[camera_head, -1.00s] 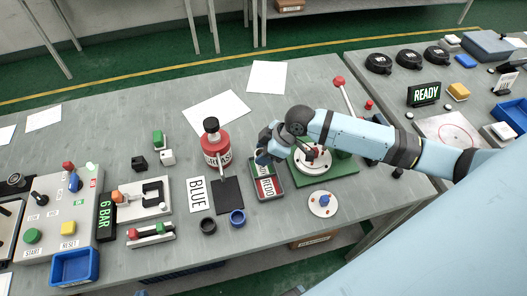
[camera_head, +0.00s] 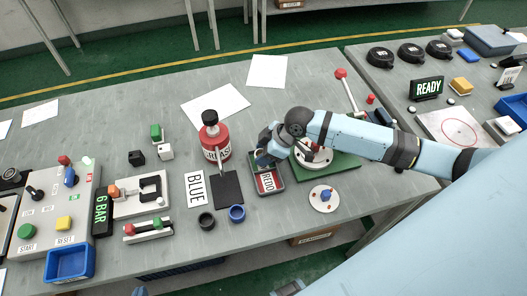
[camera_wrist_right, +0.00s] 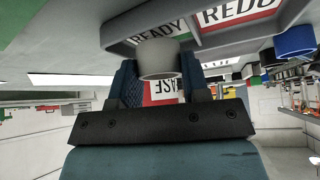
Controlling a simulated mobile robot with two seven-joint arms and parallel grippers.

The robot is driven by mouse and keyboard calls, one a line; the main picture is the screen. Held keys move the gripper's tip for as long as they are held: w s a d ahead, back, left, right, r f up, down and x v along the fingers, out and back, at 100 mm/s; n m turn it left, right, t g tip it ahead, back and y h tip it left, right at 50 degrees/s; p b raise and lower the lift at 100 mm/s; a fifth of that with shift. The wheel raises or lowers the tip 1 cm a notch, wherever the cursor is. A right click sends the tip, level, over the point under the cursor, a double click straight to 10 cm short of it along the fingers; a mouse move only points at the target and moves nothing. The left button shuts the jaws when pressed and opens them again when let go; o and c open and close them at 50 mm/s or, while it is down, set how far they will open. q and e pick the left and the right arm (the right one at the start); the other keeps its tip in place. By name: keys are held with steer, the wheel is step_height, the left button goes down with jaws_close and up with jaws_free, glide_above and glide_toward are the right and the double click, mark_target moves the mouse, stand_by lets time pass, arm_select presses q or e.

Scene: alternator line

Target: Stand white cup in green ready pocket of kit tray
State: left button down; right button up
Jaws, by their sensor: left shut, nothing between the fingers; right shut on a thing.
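My right gripper (camera_head: 265,158) is over the far, green half of the kit tray (camera_head: 281,184), largely hiding that pocket in the head view. In the right wrist view, its blue fingers (camera_wrist_right: 160,85) are shut on the white cup (camera_wrist_right: 158,60). The cup is at the READY label (camera_wrist_right: 160,30) of the tray; I cannot tell whether its base touches the pocket floor. The red REDO pocket (camera_head: 267,183) is nearer and looks empty. Only a small tip of my left gripper (camera_head: 140,291) shows at the bottom edge; it is shut and empty.
A red grease bottle (camera_head: 215,146) stands left of the tray. A green fixture with a round top (camera_head: 318,157) is close on the right.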

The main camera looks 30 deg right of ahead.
steer(key=shift+f, duration=0.35)
stand_by(0.5)
steer(key=o, duration=1.1)
steer(key=shift+c, duration=0.2)
steer(key=shift+s, duration=0.1)
steer(key=shift+d+r, duration=0.1)
steer(key=shift+r, duration=0.05)
steer(key=shift+d+r, duration=0.1)
steer(key=shift+r, duration=0.1)
steer(key=v, duration=1.3)
steer(key=shift+b, duration=0.3)
steer(key=shift+s, duration=0.2)
